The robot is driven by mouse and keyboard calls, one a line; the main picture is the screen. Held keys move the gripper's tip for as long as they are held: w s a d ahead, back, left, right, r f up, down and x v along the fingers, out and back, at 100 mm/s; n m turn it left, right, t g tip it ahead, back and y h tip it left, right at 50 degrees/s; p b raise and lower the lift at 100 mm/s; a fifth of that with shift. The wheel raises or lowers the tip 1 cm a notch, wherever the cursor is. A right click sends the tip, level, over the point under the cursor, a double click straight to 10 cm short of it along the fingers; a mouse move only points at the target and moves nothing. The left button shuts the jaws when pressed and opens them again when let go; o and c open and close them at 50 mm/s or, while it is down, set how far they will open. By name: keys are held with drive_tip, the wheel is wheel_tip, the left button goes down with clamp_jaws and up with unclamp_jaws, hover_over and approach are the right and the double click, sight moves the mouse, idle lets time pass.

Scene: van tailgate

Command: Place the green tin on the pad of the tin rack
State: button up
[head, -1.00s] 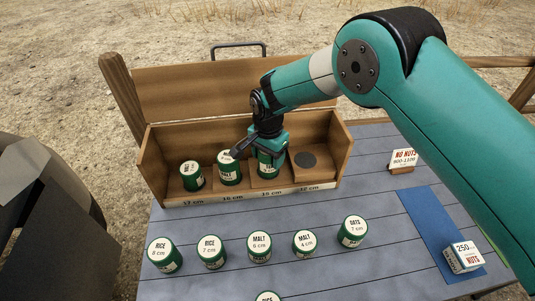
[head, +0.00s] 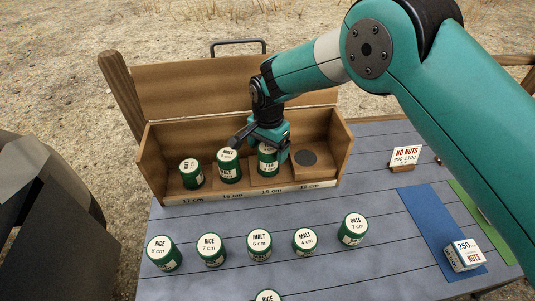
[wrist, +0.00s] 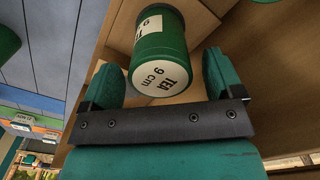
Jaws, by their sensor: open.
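The tin rack (head: 240,193) is an open wooden box with a raised back panel, and its front edge is marked 17, 16, 15 and 12 cm. A dark round pad (head: 305,158) lies bare in its right-hand 12 cm section. A green tin with a white TEA 9 cm lid (wrist: 163,75) stands upright in the 15 cm section, partly hidden in the head view (head: 268,162). My gripper (head: 264,143) is open just above this tin. In the wrist view its fingers are on either side of the lid, not closed on it.
Two more green tins stand in the rack, one at left (head: 191,174) and a MALT tin (head: 228,166). Several RICE, MALT and OATS tins (head: 259,245) stand on the grey deck in front.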

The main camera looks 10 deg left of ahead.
wheel_tip(320, 180, up, 10)
drive_tip(key=shift+f+b, duration=0.2)
drive_tip(key=shift+b, duration=0.5)
drive_tip(key=s+d+r+n+y, duration=0.2)
drive_tip(key=s+d+r+n, duration=0.5)
drive_tip(key=s+d+r, duration=0.55)
drive_tip(key=s+d+r+n+y, duration=0.1)
drive_tip(key=s+d+n, duration=0.2)
drive_tip(key=s, duration=0.5)
drive_tip(key=s+d+n+y, duration=0.1)
drive_tip(key=s+d+n, duration=0.2)
drive_tip(key=s+d, duration=0.2)
drive_tip(key=s, duration=0.2)
drive_tip(key=shift+s+d+r, duration=0.2)
drive_tip(key=shift+s+r, duration=0.2)
